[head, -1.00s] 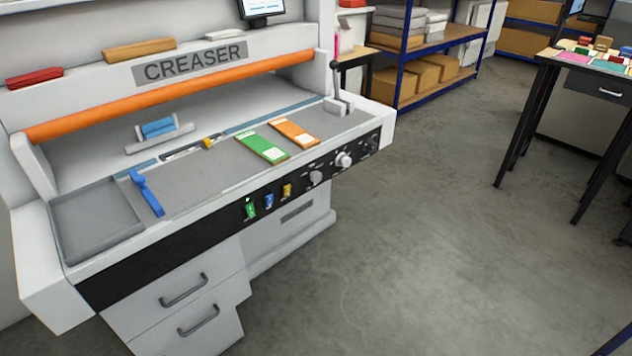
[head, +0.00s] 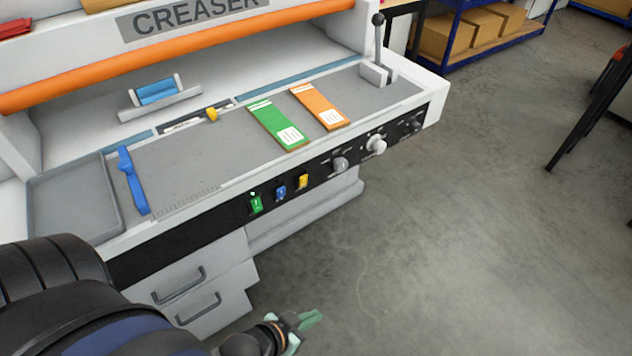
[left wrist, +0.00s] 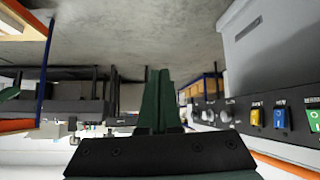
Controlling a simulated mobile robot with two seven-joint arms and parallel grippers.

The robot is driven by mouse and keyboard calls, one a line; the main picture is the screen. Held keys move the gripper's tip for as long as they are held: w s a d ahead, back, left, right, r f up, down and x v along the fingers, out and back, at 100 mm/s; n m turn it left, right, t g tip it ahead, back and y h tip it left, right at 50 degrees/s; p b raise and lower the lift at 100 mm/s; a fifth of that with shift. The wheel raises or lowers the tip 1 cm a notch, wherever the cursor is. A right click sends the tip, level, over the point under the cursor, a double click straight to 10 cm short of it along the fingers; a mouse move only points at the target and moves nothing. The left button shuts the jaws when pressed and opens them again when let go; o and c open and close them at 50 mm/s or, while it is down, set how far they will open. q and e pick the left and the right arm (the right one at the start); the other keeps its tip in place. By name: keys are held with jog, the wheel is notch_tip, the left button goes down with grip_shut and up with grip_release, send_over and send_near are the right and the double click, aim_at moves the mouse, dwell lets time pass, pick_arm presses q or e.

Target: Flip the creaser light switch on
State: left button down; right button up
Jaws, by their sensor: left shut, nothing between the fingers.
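The creaser (head: 190,18) has a black front panel with a green switch (head: 257,204), a blue switch (head: 281,194) and a yellow switch (head: 303,181) in a row. I cannot read which label names the light. A small bright dot shows above the green switch. My left gripper (head: 312,318) is shut and empty, in front of and below the panel, apart from it. In the left wrist view its fingers (left wrist: 158,85) are together, with the yellow switch (left wrist: 256,114), blue switch (left wrist: 280,117) and green switch (left wrist: 313,117) to the right. My right gripper is out of view.
Grey knobs (head: 376,144) sit right of the switches on the panel. A green card (head: 275,122), an orange card (head: 318,106) and a blue-handled tool (head: 133,180) lie on the bed. Drawers (head: 190,285) are below. The floor to the right is open.

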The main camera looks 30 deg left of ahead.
pick_arm(q)
jog(key=shift+s, duration=0.25)
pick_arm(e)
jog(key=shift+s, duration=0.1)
pick_arm(q)
jog(key=w+a+f+m+t+y+b, duration=0.35)
jog(key=w+a+m+b, duration=0.2)
jog(key=w+b, duration=0.6)
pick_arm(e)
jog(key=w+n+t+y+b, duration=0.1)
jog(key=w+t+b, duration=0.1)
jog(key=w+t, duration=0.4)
pick_arm(q)
jog(key=w+a+r+m+t+y+b, duration=0.3)
jog(key=a+r+m+t+y+b, duration=0.2)
jog(key=b, duration=0.7)
jog(key=shift+w+a+r+m+y, duration=0.2)
jog(key=shift+r+m+y, duration=0.45)
jog(key=shift+r+m, duration=0.6)
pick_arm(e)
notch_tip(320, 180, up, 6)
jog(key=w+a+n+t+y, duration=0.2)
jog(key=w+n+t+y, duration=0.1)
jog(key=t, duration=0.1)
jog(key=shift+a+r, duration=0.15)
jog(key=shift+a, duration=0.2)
pick_arm(q)
jog(key=shift+f, duration=0.15)
